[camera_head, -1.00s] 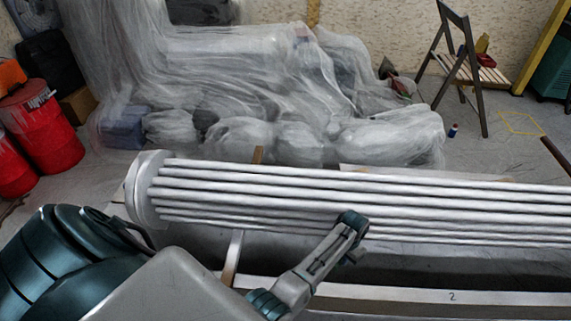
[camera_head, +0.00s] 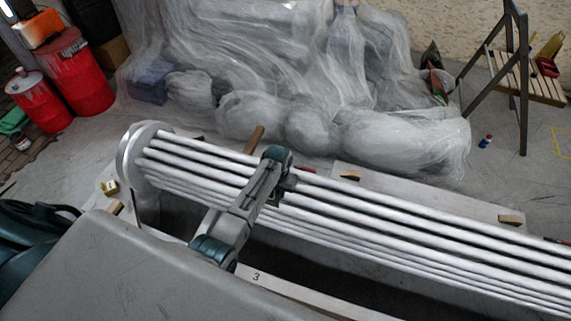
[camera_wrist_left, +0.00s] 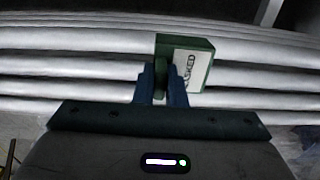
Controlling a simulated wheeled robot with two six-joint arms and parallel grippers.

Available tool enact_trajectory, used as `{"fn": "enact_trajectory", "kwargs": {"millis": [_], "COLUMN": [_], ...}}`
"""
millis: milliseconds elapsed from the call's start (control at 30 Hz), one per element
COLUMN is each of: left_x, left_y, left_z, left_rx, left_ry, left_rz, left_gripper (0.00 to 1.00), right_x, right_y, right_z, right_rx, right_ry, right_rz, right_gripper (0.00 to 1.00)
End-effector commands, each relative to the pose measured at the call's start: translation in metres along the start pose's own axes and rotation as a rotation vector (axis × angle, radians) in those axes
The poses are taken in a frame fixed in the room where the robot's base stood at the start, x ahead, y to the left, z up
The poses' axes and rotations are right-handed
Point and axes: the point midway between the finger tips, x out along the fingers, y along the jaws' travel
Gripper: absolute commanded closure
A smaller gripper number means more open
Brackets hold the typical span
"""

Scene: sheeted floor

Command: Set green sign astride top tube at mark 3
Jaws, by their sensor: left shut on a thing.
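The green sign (camera_wrist_left: 205,48) shows in the left wrist view as a green block with a white lettered face. My left gripper (camera_wrist_left: 160,85) is shut on it, and its fingers hide part of it. In the head view my left gripper (camera_head: 280,182) is over the bank of white tubes, and only a bit of green shows under it. I cannot tell whether the sign touches a tube. The top tube (camera_head: 400,198) runs along the bank's far side. Mark 3 (camera_head: 256,277) is on the pale rail in front, nearer than the gripper. My right gripper is not in view.
A round end plate (camera_head: 130,160) closes the tubes at the left. Plastic-sheeted objects (camera_head: 330,125) lie behind the bank. Floor between sheeting and chair is mostly clear.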

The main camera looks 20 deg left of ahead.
Motion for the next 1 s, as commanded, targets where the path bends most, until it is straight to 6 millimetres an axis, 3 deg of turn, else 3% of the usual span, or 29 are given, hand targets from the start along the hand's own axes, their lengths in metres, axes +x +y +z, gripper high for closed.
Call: {"fn": "enact_trajectory", "kwargs": {"millis": [67, 467, 700, 1000], "left_x": [-0.009, -0.009, -0.011, 0.011], "left_y": [-0.004, -0.006, -0.006, -0.006], "left_z": [0.001, 0.000, 0.002, 0.002], "left_rx": [-0.013, -0.019, -0.019, -0.018], "left_ry": [-0.001, 0.000, -0.001, 0.000], "left_rz": [0.001, 0.001, 0.001, 0.001], "left_gripper": [1.00, 1.00, 1.00, 1.00], "right_x": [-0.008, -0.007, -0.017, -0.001], "right_y": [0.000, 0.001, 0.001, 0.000], "right_z": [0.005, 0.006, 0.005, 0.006], "right_rx": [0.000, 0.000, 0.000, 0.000], "right_ry": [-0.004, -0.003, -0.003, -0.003], "right_rz": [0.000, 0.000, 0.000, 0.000], "right_gripper": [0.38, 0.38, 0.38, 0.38]}}
